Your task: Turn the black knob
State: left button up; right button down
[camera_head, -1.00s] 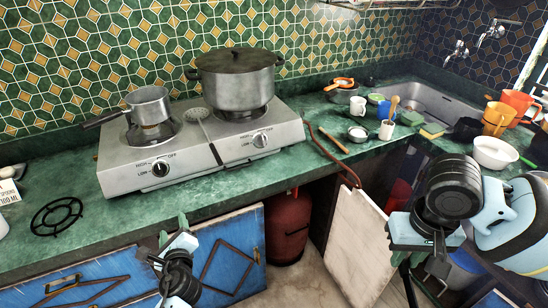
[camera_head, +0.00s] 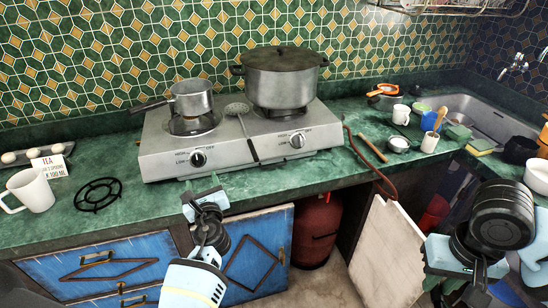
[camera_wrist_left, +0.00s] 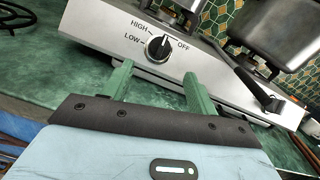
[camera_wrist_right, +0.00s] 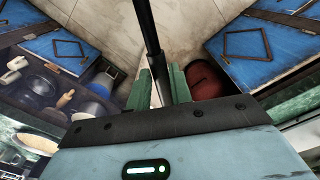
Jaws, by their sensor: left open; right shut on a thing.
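The black knob (camera_head: 198,159) is on the front of the hotplate (camera_head: 160,165), at its left side, with HIGH, LOW and OFF marks around it. In the left wrist view the knob (camera_wrist_left: 158,48) shows upright, just beyond and between the fingertips. My left gripper (camera_head: 202,196) is open and empty, in front of and a little below the knob, apart from it. My right gripper (camera_wrist_right: 161,85) is far off to the right, shut on a long dark rod (camera_wrist_right: 148,30) that points away from the wrist camera; what the rod belongs to is not clear.
A small saucepan (camera_head: 192,100) and a lidded pot (camera_head: 282,80) stand on the burners. A slotted spoon (camera_head: 240,112) hangs over the front edge right of the knob. A second, grey knob (camera_head: 297,140) is further right. A mug (camera_head: 30,190) and trivet (camera_head: 97,194) lie left.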

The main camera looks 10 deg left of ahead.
aim_at(199, 164)
pick_arm(q)
jog(key=x, duration=0.2)
jog(key=b+x, duration=0.1)
jog(key=x, duration=0.2)
jog(key=b+x, duration=0.1)
jog(key=x, duration=0.1)
jog(key=shift+w+a+f, duration=0.25)
jog(key=shift+w, duration=0.1)
pick_arm(e)
jog(key=shift+g, duration=0.5)
jog(key=f, duration=0.5)
jog(key=shift+s+f, duration=0.1)
jog(key=shift+s, duration=0.2)
pick_arm(q)
jog(key=shift+w+a+r, duration=0.15)
jog(key=shift+w+a, duration=0.15)
jog(key=shift+w, duration=0.15)
pick_arm(e)
jog(key=shift+f, duration=0.2)
pick_arm(q)
jog(key=shift+c, duration=0.5)
